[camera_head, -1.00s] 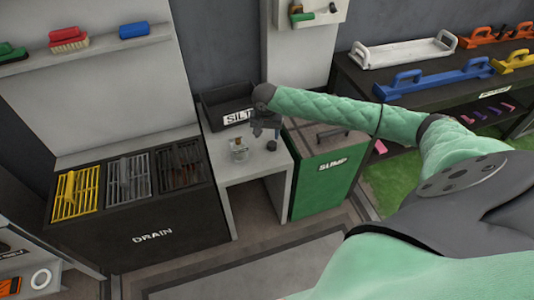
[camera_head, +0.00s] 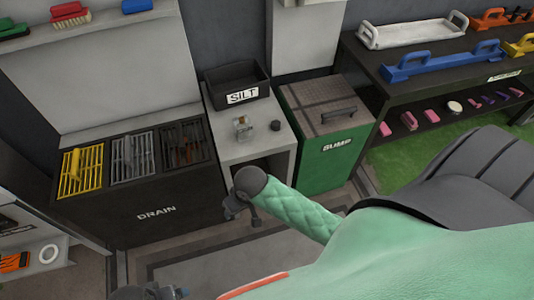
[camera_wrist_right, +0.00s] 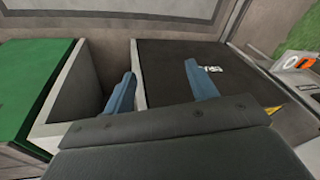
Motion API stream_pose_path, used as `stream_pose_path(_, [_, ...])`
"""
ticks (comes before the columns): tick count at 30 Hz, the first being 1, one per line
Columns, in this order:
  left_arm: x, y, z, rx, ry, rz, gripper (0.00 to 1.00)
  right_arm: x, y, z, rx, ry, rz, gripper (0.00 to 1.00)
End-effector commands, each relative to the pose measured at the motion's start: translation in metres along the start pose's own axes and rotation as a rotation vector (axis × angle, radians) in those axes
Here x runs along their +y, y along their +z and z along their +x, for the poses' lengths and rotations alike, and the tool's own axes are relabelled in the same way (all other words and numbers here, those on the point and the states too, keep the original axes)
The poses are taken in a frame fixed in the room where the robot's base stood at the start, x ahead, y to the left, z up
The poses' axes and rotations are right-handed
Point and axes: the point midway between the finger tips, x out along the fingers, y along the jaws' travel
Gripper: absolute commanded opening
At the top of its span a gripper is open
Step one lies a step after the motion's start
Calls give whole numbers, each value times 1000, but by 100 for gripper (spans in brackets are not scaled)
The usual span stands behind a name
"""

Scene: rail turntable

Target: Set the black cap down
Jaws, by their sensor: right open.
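The small black cap (camera_head: 275,125) stands on the pale stand (camera_head: 225,152), just right of a clear glass jar (camera_head: 242,130). Nothing is holding the cap. My right gripper (camera_head: 240,214) is in front of and below the stand's top, apart from the cap. In the right wrist view its two blue fingers (camera_wrist_right: 157,76) are spread with nothing between them; the cap is not visible there. A dark part with a blue tip at the bottom edge of the head view looks like my left gripper (camera_head: 158,292); it is mostly cut off.
A black SILT bin (camera_head: 236,84) is at the stand's back. The DRAIN unit (camera_head: 150,205) with yellow, grey and dark grates is left; the green SUMP box (camera_head: 335,160) is right. A dark workbench (camera_head: 360,75) stands farther right. Floor in front is open.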

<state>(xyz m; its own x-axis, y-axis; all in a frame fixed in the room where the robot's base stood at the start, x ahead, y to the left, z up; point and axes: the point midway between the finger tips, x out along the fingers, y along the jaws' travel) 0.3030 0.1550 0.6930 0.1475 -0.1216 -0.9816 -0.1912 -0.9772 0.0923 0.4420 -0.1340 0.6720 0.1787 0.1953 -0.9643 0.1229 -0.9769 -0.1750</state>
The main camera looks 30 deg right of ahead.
Motion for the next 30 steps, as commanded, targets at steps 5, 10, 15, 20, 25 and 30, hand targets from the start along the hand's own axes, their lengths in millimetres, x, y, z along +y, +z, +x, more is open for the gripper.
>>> stream_pose_path(5, [0, 0, 0, 0, 0, 0, 83, -13, 45, -13, 2, -5, -35, 57])
stream_pose_path(10, [0, 0, 0, 1, 0, 0, 83, -12, 86, -29, -8, 19, -60, 57])
stream_pose_path(15, [0, 0, 0, 1, 0, 0, 83, -5, 118, -43, -30, 51, -73, 57])
stream_pose_path(20, [0, 0, 0, 1, 0, 0, 83, 0, 131, -49, -41, 68, -79, 57])
stream_pose_path(25, [0, 0, 0, 1, 0, 0, 83, 0, 133, -50, -44, 70, -82, 57])
stream_pose_path(30, [0, 0, 0, 1, 0, 0, 83, 0, 133, -50, -43, 70, -82, 57])
